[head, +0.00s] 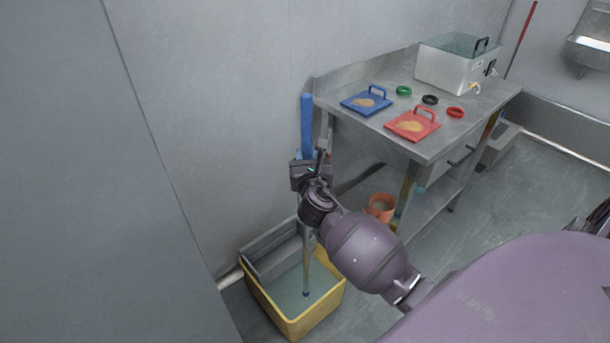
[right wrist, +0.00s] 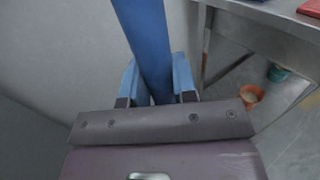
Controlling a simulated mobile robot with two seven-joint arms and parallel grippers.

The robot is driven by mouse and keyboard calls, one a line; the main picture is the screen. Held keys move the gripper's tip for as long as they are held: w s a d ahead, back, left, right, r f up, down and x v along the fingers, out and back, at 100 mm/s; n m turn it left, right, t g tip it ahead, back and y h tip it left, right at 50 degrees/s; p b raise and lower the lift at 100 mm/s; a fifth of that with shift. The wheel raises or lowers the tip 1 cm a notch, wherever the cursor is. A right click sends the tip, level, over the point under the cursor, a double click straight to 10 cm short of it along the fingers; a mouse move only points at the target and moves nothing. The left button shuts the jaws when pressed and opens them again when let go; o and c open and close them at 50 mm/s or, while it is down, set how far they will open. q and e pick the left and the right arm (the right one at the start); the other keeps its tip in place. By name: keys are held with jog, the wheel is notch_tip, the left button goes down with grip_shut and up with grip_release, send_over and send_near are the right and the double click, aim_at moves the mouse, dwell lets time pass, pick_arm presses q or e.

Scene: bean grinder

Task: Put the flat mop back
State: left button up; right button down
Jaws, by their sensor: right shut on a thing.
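The flat mop's thick blue grip (head: 307,124) stands nearly upright by the wall, left of the steel table. My right gripper (head: 310,158) is shut on this blue grip. In the right wrist view, the blue grip (right wrist: 147,38) runs between the two light blue fingers of the gripper (right wrist: 156,80). Below my gripper, a thin shaft (head: 306,262) reaches down into a yellow tub (head: 294,325) on the floor. The shaft's lower end shows inside the tub; I cannot make out a flat mop head there. My left gripper is not in view.
A steel table (head: 432,147) stands to the right, carrying a blue board (head: 352,103), a red board (head: 402,132), coloured rings and a metal box (head: 446,70). An orange bucket (head: 381,208) is below it. A grey wringer-like part (head: 268,262) sits in the tub.

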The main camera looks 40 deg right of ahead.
notch_tip(320, 180, down, 6)
jog(key=shift+r+b, duration=0.25)
jog(key=shift+b, duration=0.85)
jog(key=c, duration=1.2)
grip_release()
jog(key=shift+o, duration=1.4)
jog(key=shift+r, duration=0.1)
